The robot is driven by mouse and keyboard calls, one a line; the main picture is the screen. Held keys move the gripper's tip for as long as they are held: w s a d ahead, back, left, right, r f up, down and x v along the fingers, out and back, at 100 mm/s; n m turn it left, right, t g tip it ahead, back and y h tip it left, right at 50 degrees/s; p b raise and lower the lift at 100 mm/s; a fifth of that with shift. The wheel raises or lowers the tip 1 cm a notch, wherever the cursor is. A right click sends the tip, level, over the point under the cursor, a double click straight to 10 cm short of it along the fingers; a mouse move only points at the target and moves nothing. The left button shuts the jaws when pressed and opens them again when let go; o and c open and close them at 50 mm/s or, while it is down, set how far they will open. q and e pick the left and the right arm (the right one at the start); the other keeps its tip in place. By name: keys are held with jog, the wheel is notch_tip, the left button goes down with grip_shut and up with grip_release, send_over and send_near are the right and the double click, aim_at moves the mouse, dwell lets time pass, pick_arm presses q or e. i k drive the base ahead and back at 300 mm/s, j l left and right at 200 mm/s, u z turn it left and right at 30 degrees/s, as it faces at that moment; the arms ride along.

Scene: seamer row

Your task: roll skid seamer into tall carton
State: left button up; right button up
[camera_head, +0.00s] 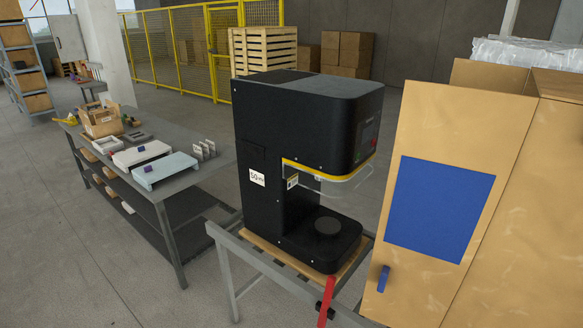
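The black seamer (290,135) stands upright on a thin wooden skid (353,262) on a grey metal frame (262,262). Its side has a white label, and its head has a yellow edge and a clear guard above a round plate. The tall cardboard carton (502,215) stands close to the right of the seamer, with a blue panel on its face and a small blue piece low on its left side. Clear plastic wrap lies at its top. A red handle (326,301) sticks up at the frame's front end. Neither of my grippers shows.
A grey bench (176,182) on the left holds trays, boxes and small parts. Behind are a yellow mesh fence (190,52), stacked wooden pallets (262,50) and cardboard boxes (346,52). The floor at lower left is clear.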

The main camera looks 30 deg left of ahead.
aim_at(301, 137)
jog(key=i+j+z, duration=0.35)
jog(key=j, duration=1.1)
jog(key=j+z, duration=0.3)
jog(key=j, duration=1.1)
jog(key=k+j+z, duration=0.15)
jog(key=j+z, duration=0.2)
jog(key=j, duration=1.1)
